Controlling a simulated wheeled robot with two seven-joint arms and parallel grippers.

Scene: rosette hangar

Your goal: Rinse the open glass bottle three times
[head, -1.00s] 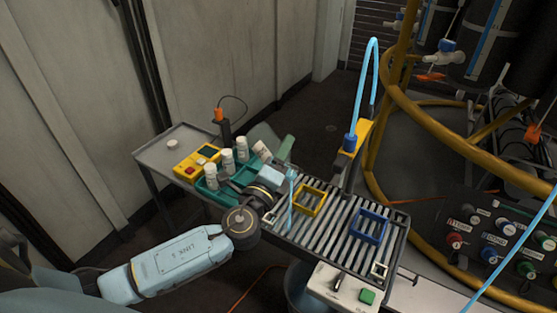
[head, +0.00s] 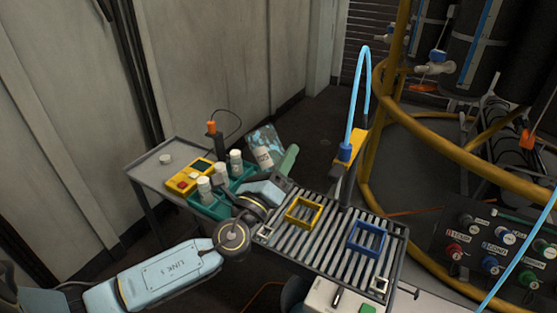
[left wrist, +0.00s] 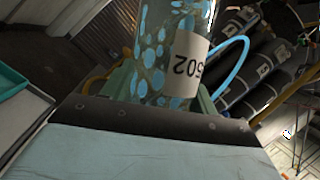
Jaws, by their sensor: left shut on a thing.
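My left gripper (head: 281,166) is shut on a clear glass bottle (head: 262,137) with a white label, held tilted above the back end of the teal tray (head: 240,187). In the left wrist view the bottle (left wrist: 155,50) stands between the green fingers, pale blue drops or patches on its glass; the label (left wrist: 187,65) reads 502 upside down. I cannot make out its mouth. A light-blue hose (head: 350,100) arches above a yellow bracket (head: 350,150) behind the slatted rack (head: 325,240). My right gripper is not in view.
Several white-capped containers, such as one vial (head: 205,188), stand in the tray beside a yellow meter (head: 192,178). A yellow frame (head: 304,212) and a blue frame (head: 367,239) sit on the rack. A control box (head: 330,297) is at its front. Yellow railing (head: 372,180) bounds the right.

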